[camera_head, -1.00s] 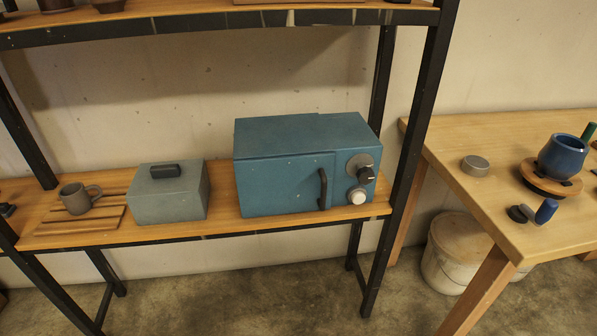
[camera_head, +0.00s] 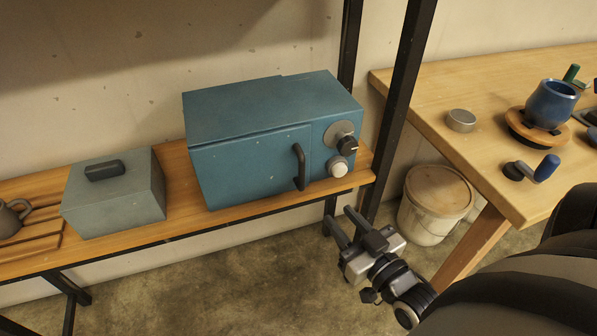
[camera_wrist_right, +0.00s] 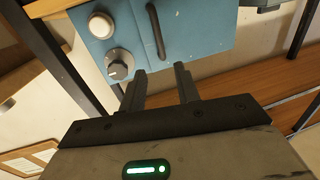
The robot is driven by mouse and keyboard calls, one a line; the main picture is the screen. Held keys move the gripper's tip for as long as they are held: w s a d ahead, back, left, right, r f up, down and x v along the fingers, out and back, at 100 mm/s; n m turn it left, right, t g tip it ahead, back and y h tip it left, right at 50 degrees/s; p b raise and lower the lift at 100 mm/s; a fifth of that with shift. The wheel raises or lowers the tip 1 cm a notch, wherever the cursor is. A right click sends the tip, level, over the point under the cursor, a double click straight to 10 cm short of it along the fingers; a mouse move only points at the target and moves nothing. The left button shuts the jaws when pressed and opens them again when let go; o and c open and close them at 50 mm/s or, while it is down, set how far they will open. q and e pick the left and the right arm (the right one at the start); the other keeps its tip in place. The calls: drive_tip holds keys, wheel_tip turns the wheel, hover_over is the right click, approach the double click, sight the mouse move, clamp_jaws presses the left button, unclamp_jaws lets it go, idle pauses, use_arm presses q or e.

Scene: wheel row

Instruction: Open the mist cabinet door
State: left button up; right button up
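The mist cabinet (camera_head: 245,110) is a blue box on the wooden shelf, and its front door (camera_head: 250,170) is shut. A dark vertical handle (camera_head: 299,167) is at the door's right side. To its right are a dark knob (camera_head: 347,145) and a white knob (camera_head: 337,168). My right gripper (camera_head: 339,218) is open and empty, below and in front of the cabinet's right end, apart from the handle. In the right wrist view, its two fingers (camera_wrist_right: 160,80) are spread, with the handle (camera_wrist_right: 156,32) and the knobs beyond them. My left gripper is not in view.
A grey lidded box (camera_head: 115,195) stands left of the cabinet on the shelf (camera_head: 250,212). A black shelf post (camera_head: 400,100) rises just right of the cabinet. A wooden table (camera_head: 450,90) with a blue pot (camera_head: 551,103) is at the right, with a lidded bucket (camera_head: 435,205) beside it.

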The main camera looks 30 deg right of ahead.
sight(303, 172)
drive_tip(key=w, duration=1.5)
drive_tip(key=shift+w+d+r, duration=0.1)
drive_tip(key=shift+w+d, duration=0.25)
drive_tip(key=shift+w, duration=0.05)
clamp_jaws()
